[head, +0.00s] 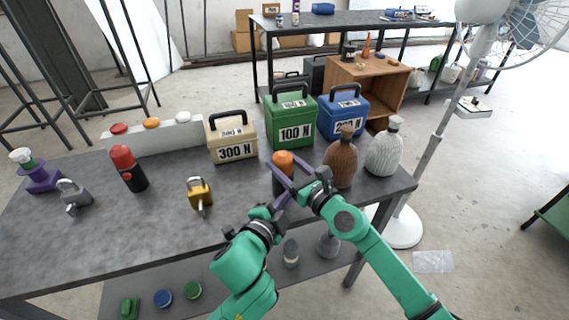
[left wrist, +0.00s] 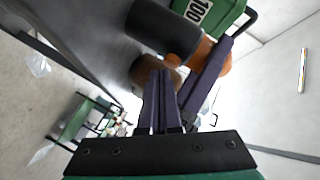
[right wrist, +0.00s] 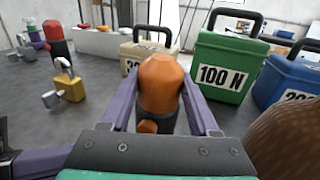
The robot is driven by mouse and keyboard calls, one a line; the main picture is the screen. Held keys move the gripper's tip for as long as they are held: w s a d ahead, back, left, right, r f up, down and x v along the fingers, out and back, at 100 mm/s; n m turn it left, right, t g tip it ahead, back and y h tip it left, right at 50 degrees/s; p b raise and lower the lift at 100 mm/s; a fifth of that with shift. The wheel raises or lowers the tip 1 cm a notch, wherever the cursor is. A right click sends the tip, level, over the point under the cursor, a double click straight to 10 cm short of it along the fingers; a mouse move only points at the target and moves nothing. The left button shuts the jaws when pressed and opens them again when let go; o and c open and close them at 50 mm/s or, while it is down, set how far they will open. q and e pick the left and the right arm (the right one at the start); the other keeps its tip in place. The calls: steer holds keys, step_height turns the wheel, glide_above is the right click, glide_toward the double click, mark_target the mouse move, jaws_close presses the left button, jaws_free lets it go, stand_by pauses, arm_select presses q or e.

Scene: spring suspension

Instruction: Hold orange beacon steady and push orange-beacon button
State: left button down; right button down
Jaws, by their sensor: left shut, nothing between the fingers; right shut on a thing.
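The orange beacon (head: 283,161) stands upright near the table's front edge, with an orange dome on a dark body. My right gripper (right wrist: 157,88) is shut on the beacon, one finger on each side of it in the right wrist view. The beacon's orange button (right wrist: 147,127) faces my side, low on the body. My left gripper (head: 284,189) is shut and empty in front of the beacon. In the left wrist view its fingertips (left wrist: 160,74) are close to the button (left wrist: 172,60); I cannot tell whether they touch.
A brown bottle (head: 341,158) and a pale bottle (head: 384,150) stand right of the beacon. Green (head: 290,115), blue (head: 345,107) and beige (head: 232,138) weight boxes stand behind. A yellow padlock (head: 200,192) and a red beacon (head: 128,168) are at left.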

arm_select(q)
steer(key=shift+w, duration=0.15)
steer(key=shift+w+a, duration=0.15)
steer(key=shift+w, duration=0.15)
steer(key=shift+s, duration=0.1)
steer(key=s+d, duration=0.2)
steer(key=s, duration=0.4)
steer(key=shift+s, duration=0.2)
stand_by(0.6)
arm_select(e)
steer(key=shift+c, duration=0.3)
jaws_free()
